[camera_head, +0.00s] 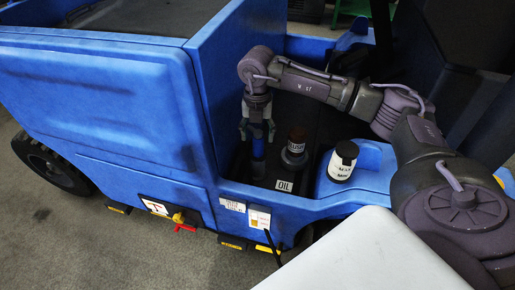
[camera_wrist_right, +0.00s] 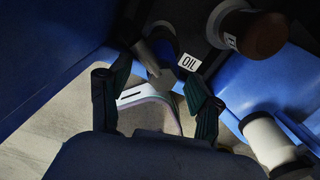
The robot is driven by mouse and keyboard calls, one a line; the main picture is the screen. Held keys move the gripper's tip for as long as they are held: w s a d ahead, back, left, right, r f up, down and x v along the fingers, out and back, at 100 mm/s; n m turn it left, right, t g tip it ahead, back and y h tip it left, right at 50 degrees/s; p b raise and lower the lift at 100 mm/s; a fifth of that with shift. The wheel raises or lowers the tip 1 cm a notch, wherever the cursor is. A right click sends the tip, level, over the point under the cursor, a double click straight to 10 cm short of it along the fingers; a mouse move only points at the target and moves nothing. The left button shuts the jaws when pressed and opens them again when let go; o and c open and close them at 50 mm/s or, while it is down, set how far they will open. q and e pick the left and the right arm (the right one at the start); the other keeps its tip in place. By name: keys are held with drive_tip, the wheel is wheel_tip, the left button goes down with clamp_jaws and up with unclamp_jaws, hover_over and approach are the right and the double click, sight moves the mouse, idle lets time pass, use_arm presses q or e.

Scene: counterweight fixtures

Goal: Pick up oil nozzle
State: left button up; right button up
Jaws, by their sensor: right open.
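The oil nozzle (camera_head: 258,148) is a slim upright piece with a blue body, standing in the dark recess of the blue vehicle near the white "OIL" label (camera_head: 284,185). In the right wrist view, a grey and blue piece that looks like the nozzle (camera_wrist_right: 150,58) lies between the fingertips, beside the "OIL" label (camera_wrist_right: 189,62). My right gripper (camera_head: 257,132) points down over the nozzle's top, with its fingers apart on either side. Its two fingers also show in the right wrist view (camera_wrist_right: 155,85). Whether they touch the nozzle cannot be told. My left gripper is not in view.
A dark filler with a brown cap (camera_head: 296,142) stands just right of the nozzle. A white bottle with a black lid (camera_head: 343,160) stands on the blue ledge. The tall blue panel (camera_head: 225,85) rises close on the left of the gripper.

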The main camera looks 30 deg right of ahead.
sight(258, 145)
wheel_tip(258, 145, down, 5)
drive_tip(key=shift+d+f+b, duration=0.15)
drive_tip(key=shift+b, duration=0.4)
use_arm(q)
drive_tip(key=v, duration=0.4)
use_arm(e)
clamp_jaws()
